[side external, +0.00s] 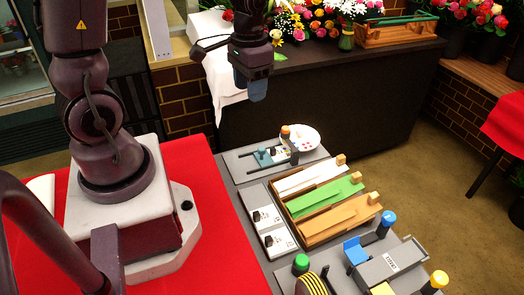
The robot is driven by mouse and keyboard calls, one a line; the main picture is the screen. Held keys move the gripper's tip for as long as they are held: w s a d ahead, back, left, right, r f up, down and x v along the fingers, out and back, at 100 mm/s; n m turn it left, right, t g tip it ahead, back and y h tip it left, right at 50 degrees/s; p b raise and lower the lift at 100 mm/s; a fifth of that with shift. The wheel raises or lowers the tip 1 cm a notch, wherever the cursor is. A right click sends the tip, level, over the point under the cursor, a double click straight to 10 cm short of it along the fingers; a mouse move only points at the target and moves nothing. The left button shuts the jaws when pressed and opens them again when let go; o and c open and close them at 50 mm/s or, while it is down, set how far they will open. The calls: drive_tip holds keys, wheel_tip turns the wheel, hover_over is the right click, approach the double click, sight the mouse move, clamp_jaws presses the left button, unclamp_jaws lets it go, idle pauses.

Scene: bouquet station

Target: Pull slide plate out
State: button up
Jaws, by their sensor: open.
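A sliding fixture with dark rails (289,149) sits on a grey base plate (242,173) at the far end of the work table. Between the rails is a small light-blue plate (265,158) with a peg on it. An orange-topped knob (285,131) stands at its far right end. I cannot tell for certain which part is the slide plate. My gripper (257,92) hangs pointing down, high above and behind the fixture in the picture. It is apart from the fixture and empty. Its jaws are open, though the gap between the fingers hardly shows from this side.
A white spotted dish (302,138) lies beside the knob. A wooden tray (330,229) with white, green and tan slats stands in front. Two white switch panels (266,219) are left of it. Blue, green and yellow knobs and a grey box (390,265) fill the near end.

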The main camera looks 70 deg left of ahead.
sight(262, 148)
drive_tip(key=w+a+f+m, duration=0.3)
drive_tip(key=a+f, duration=0.2)
drive_tip(key=f, duration=0.3)
drive_tip(key=w+a+f+m, duration=0.2)
drive_tip(key=w+a+f, duration=0.15)
drive_tip(key=f, duration=1.65)
drive_tip(key=shift+a+f, duration=0.15)
drive_tip(key=shift+a, duration=0.2)
